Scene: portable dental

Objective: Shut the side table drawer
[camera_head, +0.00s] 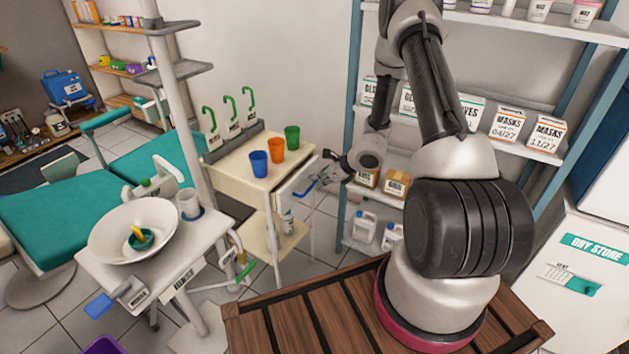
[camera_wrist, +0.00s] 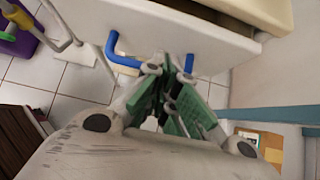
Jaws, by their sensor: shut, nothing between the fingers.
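The cream side table (camera_head: 232,165) stands left of my arm with its white drawer (camera_head: 297,185) pulled out to the right. The drawer front fills the upper part of the wrist view (camera_wrist: 150,28), and a dark strip of its open inside shows along the top. A blue handle (camera_head: 304,190) is on the front; it also shows in the wrist view (camera_wrist: 112,48), passing behind my fingers. My gripper (camera_head: 318,180) is shut and empty, its green-padded fingertips (camera_wrist: 172,62) at the drawer front beside the handle. I cannot tell whether they touch it.
Blue, orange and green cups (camera_head: 277,150) stand on the table top. A shelf unit (camera_head: 352,130) with boxes and jugs is close behind my gripper. A unit with a white basin (camera_head: 105,232) stands at the left. Tiled floor shows below the drawer.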

